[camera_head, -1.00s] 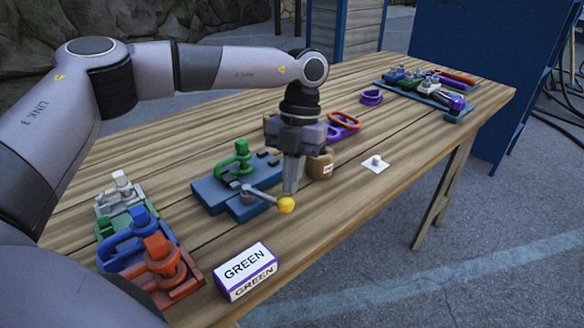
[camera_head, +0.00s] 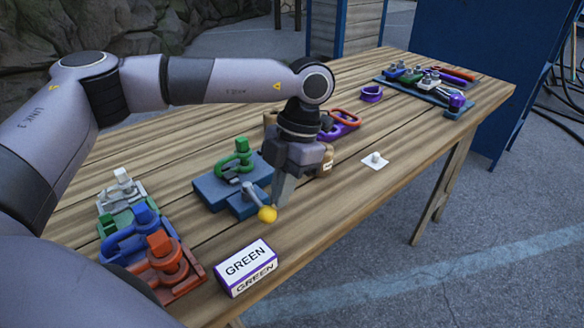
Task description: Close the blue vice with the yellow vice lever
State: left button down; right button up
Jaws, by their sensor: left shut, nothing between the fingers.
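The blue vice (camera_head: 212,192) sits on the wooden table, left of its middle, with a green shackle-like part (camera_head: 235,160) standing between its jaws. Its lever is a grey rod ending in a yellow ball (camera_head: 267,214), pointing toward the table's front edge. My left gripper (camera_head: 280,203) points down just right of the yellow ball, its fingers shut and empty. The fingers are beside the ball, and I cannot tell if they touch it. The arm hides part of the vice's right side. My right gripper is not in view.
A white box labelled GREEN (camera_head: 246,268) lies near the front edge. Coloured shackles on a rack (camera_head: 188,285) stand at left. A brown cylinder (camera_head: 328,160) is behind the gripper. A white plate with a knob (camera_head: 375,161) lies right. A loaded blue tray (camera_head: 455,113) is far right.

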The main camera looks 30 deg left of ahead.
pick_arm(q)
jog(key=shift+r, duration=0.15)
jog(key=v, duration=0.6)
jog(key=shift+r, duration=0.45)
